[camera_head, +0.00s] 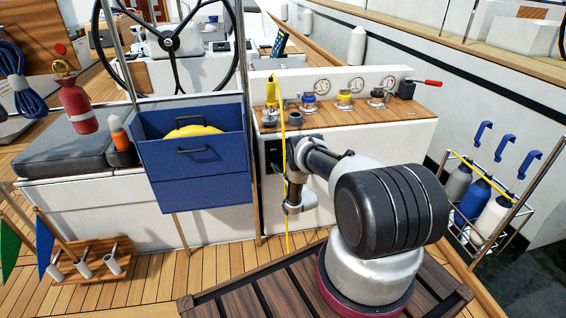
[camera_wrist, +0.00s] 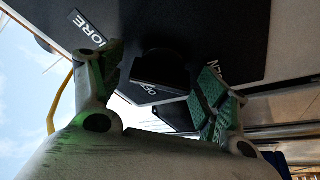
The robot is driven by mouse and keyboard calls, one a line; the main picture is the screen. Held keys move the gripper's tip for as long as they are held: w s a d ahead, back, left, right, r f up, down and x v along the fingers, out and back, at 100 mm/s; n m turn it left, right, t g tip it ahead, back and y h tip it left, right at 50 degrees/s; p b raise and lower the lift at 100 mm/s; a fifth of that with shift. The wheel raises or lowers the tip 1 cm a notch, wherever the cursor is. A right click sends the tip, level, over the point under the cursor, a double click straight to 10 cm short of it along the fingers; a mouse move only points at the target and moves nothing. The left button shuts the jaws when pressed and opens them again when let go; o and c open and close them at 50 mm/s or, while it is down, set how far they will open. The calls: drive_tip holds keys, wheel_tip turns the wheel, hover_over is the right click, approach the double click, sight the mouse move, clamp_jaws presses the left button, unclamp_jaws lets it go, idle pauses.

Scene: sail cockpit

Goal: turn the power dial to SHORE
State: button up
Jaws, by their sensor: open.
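The power dial (camera_wrist: 158,66) is a black knob on a black panel (camera_wrist: 225,35) in the wrist view. White labels around it read as part of SHORE (camera_wrist: 87,29) at upper left, OFF (camera_wrist: 148,88) below and GEN (camera_wrist: 211,64) at right, partly covered. My gripper (camera_wrist: 160,72) is open, with one green-padded finger on each side of the knob. I cannot tell whether either pad touches it. The knob's pointer is too dark to read. In the head view the dark panel (camera_head: 273,154) shows on the white console's front; my arm hides the dial and fingers.
A yellow cord (camera_head: 285,190) hangs down the console front beside my arm. A blue drawer box (camera_head: 195,160) stands close at left. A bottle rack (camera_head: 490,205) stands at right.

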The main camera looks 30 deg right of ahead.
drive_tip(key=v, duration=1.2)
